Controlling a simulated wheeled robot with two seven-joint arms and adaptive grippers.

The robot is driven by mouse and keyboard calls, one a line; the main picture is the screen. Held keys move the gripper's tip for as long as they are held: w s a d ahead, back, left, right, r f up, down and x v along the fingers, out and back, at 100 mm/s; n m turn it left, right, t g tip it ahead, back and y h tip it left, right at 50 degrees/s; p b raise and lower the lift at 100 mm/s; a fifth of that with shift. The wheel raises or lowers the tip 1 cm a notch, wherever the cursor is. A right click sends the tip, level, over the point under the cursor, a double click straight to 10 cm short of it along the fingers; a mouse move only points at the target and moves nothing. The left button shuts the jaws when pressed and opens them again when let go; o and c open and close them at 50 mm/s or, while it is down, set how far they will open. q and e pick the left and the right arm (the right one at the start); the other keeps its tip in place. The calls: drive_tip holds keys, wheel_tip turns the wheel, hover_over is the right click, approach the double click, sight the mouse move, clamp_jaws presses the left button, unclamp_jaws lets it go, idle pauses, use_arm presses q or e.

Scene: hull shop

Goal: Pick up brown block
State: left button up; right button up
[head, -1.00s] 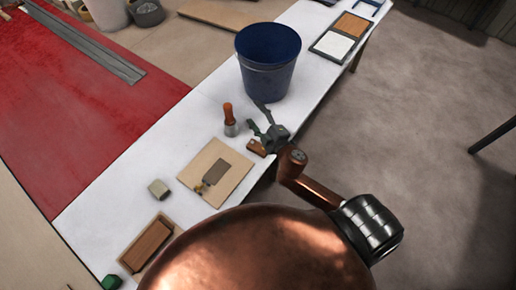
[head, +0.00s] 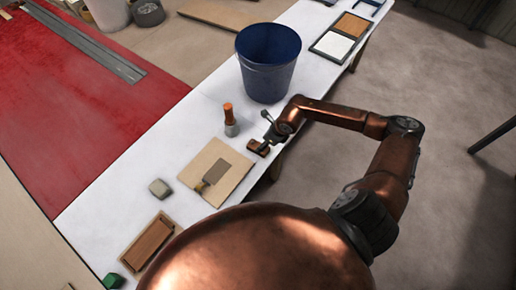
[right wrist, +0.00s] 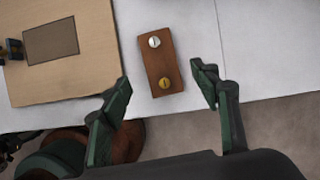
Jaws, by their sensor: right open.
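A small brown block (head: 257,148) lies near the right edge of the white table. In the right wrist view the brown block (right wrist: 160,62) has one silver and one gold round fitting on its top. My right gripper (head: 266,131) is open and close to the block in the head view. In the right wrist view the fingers of my right gripper (right wrist: 162,82) are spread on either side of the block's near end, with gaps to both sides. Contact does not show. My left gripper is not in view.
A tan board (head: 232,183) with a flat brown-bladed tool lies beside the block. A wooden tray (head: 127,259) holds another brown piece. The table edge is close to the block.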

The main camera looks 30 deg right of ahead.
drive_tip(key=x, duration=0.6)
drive_tip(key=shift+c, duration=0.4)
drive_tip(key=c, duration=1.3)
